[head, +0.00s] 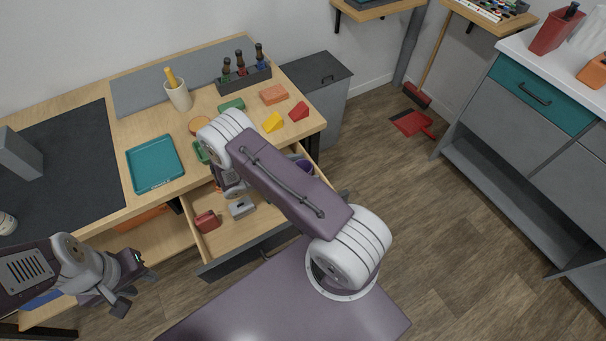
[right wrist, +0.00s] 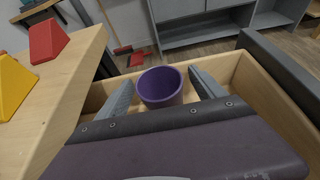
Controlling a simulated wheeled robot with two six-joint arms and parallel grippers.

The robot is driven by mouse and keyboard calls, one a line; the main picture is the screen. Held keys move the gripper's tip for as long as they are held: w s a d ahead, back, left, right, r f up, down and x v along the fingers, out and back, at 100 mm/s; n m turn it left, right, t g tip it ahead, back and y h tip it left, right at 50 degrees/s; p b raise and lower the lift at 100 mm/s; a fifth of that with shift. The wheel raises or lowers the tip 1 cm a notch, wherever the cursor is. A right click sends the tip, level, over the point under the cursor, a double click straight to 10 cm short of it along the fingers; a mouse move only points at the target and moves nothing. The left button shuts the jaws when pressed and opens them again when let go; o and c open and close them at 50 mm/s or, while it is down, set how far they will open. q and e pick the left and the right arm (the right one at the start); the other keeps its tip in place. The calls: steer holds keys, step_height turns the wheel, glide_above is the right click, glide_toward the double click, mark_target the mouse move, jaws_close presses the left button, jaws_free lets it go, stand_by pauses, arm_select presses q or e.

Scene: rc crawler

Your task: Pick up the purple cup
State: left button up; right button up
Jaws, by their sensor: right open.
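The purple cup (head: 305,166) is in the open drawer (head: 215,240), mostly hidden behind my right arm in the head view. In the right wrist view the purple cup (right wrist: 160,90) stands upright, its round opening facing up. My right gripper (right wrist: 160,77) is open, with one finger on the left of the cup and one on the right. Narrow gaps seem to show beside it; I cannot tell if either finger touches it. My left gripper (head: 137,290) is open and empty, left of the drawer.
A red object (head: 206,221) and a grey object (head: 241,207) lie in the drawer. Drawer walls stand close around the cup. On the desk are a teal tray (head: 155,163), a beige cup (head: 178,96), a yellow wedge (head: 273,122) and a red wedge (head: 299,111).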

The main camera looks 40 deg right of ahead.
steer(key=c, duration=1.4)
step_height(320, 180, up, 10)
steer(key=shift+r+p, duration=0.1)
steer(key=shift+p, duration=0.8)
steer(key=shift+c, duration=0.2)
